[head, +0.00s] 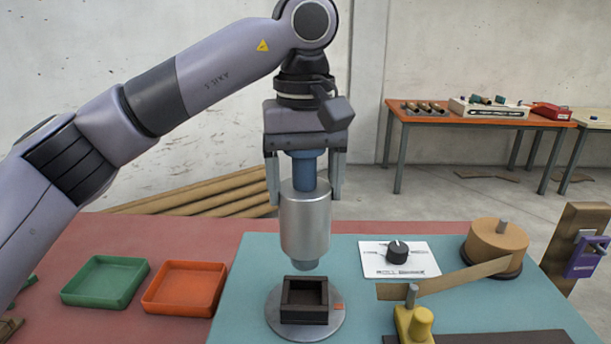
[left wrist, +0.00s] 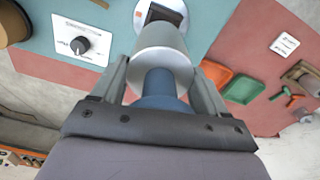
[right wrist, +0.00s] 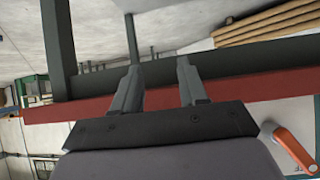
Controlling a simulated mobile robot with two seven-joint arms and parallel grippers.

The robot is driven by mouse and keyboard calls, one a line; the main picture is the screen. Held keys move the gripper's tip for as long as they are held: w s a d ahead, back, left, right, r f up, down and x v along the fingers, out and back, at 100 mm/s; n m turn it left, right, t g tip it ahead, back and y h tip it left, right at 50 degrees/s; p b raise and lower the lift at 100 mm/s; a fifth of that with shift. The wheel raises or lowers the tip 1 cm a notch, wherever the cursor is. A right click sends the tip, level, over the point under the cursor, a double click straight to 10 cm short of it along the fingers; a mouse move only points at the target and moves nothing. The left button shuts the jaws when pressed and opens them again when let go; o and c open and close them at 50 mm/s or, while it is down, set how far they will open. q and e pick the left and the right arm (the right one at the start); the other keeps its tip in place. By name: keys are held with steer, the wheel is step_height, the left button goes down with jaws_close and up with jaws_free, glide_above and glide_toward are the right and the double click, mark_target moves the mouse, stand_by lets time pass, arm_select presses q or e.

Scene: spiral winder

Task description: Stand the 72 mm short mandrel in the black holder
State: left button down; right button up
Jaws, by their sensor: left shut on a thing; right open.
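The mandrel (head: 305,222) is a silver cylinder with a blue neck at the top and a narrower grey stub at the bottom. My left gripper (head: 305,195) is shut on it by the blue neck and holds it upright. The black holder (head: 304,301) is a square open frame on a round grey plate (head: 306,328), directly below the mandrel. The stub appears just above the holder's far rim; a gap seems to remain. The left wrist view shows the mandrel (left wrist: 161,48) partly covering the holder (left wrist: 163,14). My right gripper (right wrist: 158,85) is open and empty, away from these things.
Green tray (head: 105,282) and orange tray (head: 184,288) lie left on the red table. A dial on a white card (head: 399,259), a brown tape roll (head: 495,248) and a yellow guide (head: 416,322) stand right of the holder. The teal mat around the plate is mostly clear.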

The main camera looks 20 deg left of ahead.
arm_select(q)
steer(key=shift+f+b, duration=0.3)
steer(key=shift+f, duration=0.55)
steer(key=shift+f+b, duration=2.2)
steer(key=shift+b, duration=0.05)
steer(key=shift+f+b, duration=0.6)
steer(key=shift+f, duration=0.6)
jaws_free()
step_height(320, 180, up, 7)
steer(key=shift+s+r+p, duration=0.1)
steer(key=shift+p, duration=0.55)
